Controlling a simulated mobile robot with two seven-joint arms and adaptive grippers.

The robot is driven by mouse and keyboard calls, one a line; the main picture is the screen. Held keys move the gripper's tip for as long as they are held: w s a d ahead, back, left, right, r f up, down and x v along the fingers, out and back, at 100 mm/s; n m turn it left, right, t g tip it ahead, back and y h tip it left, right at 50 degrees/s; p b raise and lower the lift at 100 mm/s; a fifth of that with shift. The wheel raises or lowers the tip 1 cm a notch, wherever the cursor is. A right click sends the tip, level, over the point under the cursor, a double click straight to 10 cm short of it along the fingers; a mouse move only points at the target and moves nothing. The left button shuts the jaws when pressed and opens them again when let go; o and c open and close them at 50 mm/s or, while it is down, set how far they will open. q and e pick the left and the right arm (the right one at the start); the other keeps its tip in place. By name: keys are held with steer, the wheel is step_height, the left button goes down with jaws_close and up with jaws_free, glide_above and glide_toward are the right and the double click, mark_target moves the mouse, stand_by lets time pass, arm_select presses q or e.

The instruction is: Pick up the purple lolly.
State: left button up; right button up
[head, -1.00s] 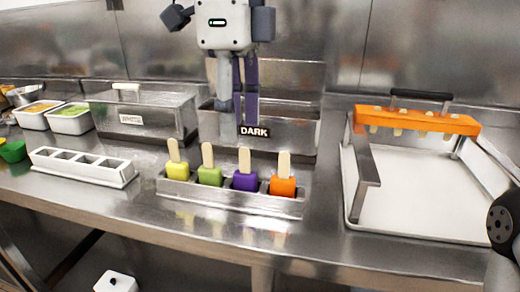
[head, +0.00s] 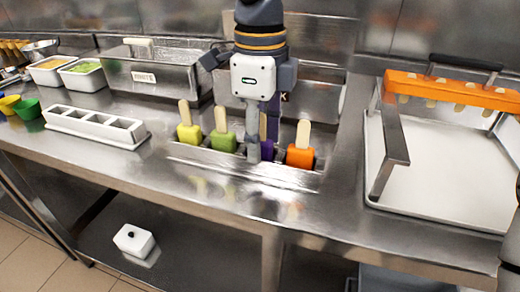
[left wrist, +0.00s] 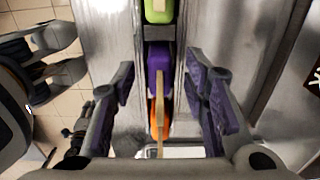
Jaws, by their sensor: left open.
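The purple lolly (head: 267,149) stands with its stick up in the metal holder (head: 200,158), between the green lolly (head: 223,142) and the orange lolly (head: 300,157). My left gripper (head: 262,140) is over it and hides most of it in the head view. In the left wrist view, the purple lolly (left wrist: 158,60) shows between the two spread, purple-padded fingers of my left gripper (left wrist: 163,108). The gripper is open and holds nothing. Whether a finger touches the lolly I cannot tell. My right gripper is not in view.
A yellow lolly (head: 188,132) stands at the holder's left end. A white mould (head: 95,127) lies left of it. Metal tubs (head: 150,80) stand behind. The counter's front edge is close.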

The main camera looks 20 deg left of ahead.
arm_select(q)
jaws_close()
steer(key=shift+r, duration=0.15)
step_height(320, 180, up, 2)
steer(key=shift+w+r, duration=0.1)
steer(key=s+d+r, duration=0.2)
steer(key=s+r, duration=0.9)
steer(key=s, duration=0.3)
step_height(320, 180, up, 6)
steer(key=shift+a+r, duration=0.15)
steer(key=shift+r, duration=0.1)
